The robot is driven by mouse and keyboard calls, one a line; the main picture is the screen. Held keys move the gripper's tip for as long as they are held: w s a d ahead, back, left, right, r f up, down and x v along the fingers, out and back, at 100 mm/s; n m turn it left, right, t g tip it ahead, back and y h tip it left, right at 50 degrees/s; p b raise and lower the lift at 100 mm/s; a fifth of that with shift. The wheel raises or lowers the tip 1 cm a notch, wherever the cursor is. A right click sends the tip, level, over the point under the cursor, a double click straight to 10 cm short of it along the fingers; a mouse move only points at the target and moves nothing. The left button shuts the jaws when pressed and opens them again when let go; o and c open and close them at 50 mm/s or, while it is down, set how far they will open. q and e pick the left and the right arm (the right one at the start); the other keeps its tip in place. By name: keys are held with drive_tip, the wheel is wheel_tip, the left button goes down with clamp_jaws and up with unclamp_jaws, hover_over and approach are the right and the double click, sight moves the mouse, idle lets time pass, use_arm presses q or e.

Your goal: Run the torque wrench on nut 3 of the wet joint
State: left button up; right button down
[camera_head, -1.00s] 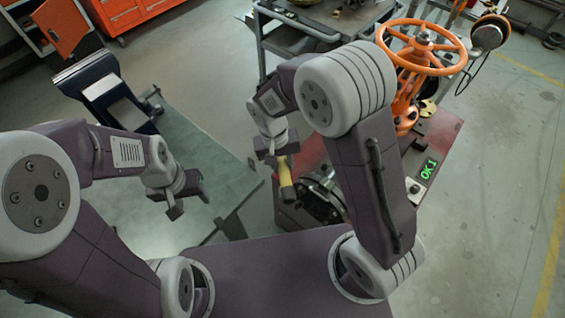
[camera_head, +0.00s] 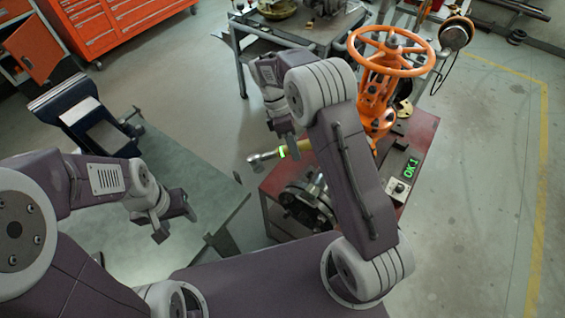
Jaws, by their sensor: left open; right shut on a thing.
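My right gripper (camera_head: 286,142) is shut on the torque wrench, which has a yellow handle (camera_head: 303,147), a metal head (camera_head: 257,159) pointing left and a green light. The wrench lies roughly level in the air, clear of the joint. The dark flanged joint (camera_head: 308,200) sits below and right of it on the red stand, partly hidden by my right arm. Its single nuts and their numbers cannot be told apart. My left gripper (camera_head: 174,224) is open and empty above the grey-green table.
A vise (camera_head: 92,118) stands on the grey-green table (camera_head: 200,195). A loaded cart (camera_head: 290,30) is behind. The floor at right is clear.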

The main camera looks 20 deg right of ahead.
drive_tip(key=w+d+f+n+t+h, duration=0.25)
drive_tip(key=w+n+t+h, duration=0.55)
drive_tip(key=w+n, duration=0.75)
drive_tip(key=s+f+n+t, duration=0.2)
drive_tip(key=f+n+t, duration=0.1)
drive_tip(key=f, duration=0.4)
drive_tip(key=s+f+n+t+h, duration=0.1)
drive_tip(key=s+f+n+t, duration=0.2)
drive_tip(key=f, duration=0.4)
drive_tip(key=shift+s+f+n+t+p, duration=0.35)
drive_tip(key=shift+n+t+p, duration=0.1)
drive_tip(key=shift+t, duration=0.55)
drive_tip(key=shift+d, duration=0.1)
